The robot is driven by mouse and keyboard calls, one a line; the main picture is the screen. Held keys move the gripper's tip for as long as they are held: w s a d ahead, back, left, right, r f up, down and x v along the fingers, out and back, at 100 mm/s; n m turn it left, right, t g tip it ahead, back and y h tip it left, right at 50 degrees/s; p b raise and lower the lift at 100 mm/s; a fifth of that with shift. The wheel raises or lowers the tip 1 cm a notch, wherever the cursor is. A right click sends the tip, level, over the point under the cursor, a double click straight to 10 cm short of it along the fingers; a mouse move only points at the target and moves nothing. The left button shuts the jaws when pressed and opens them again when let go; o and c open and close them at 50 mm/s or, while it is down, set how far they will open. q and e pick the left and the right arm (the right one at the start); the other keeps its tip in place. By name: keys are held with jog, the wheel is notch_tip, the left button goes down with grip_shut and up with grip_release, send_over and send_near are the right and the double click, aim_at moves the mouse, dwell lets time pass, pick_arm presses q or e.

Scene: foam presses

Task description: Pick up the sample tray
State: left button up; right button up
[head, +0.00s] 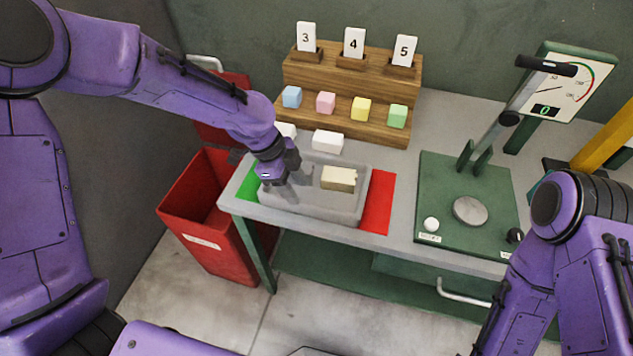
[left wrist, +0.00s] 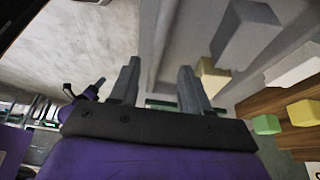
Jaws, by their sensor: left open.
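The sample tray is a shallow grey tray (head: 310,203) on the near left part of the bench in the head view. A cream block (head: 338,179) lies in its right half. The cream block also shows in the left wrist view (left wrist: 212,78). My left gripper (head: 272,182) is over the tray's left part, pointing down, and hides some of it. In the left wrist view its two fingers (left wrist: 160,75) stand apart with nothing visible gripped between them. Whether they touch the tray is unclear. My right gripper is out of view; only the right arm shows at the lower right.
A green patch (head: 248,186) and a red patch (head: 378,203) flank the tray. Behind are white blocks (head: 328,141) and a wooden rack (head: 350,75) with coloured blocks and number cards. A green press (head: 470,185) stands right. A red bin (head: 205,225) stands on the floor left.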

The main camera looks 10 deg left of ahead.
aim_at(307, 204)
pick_arm(q)
jog(key=p+x, duration=0.1)
jog(key=x, duration=0.4)
jog(key=shift+s+d, duration=0.1)
jog(key=shift+d, duration=0.1)
grip_shut()
jog(key=shift+r, duration=0.15)
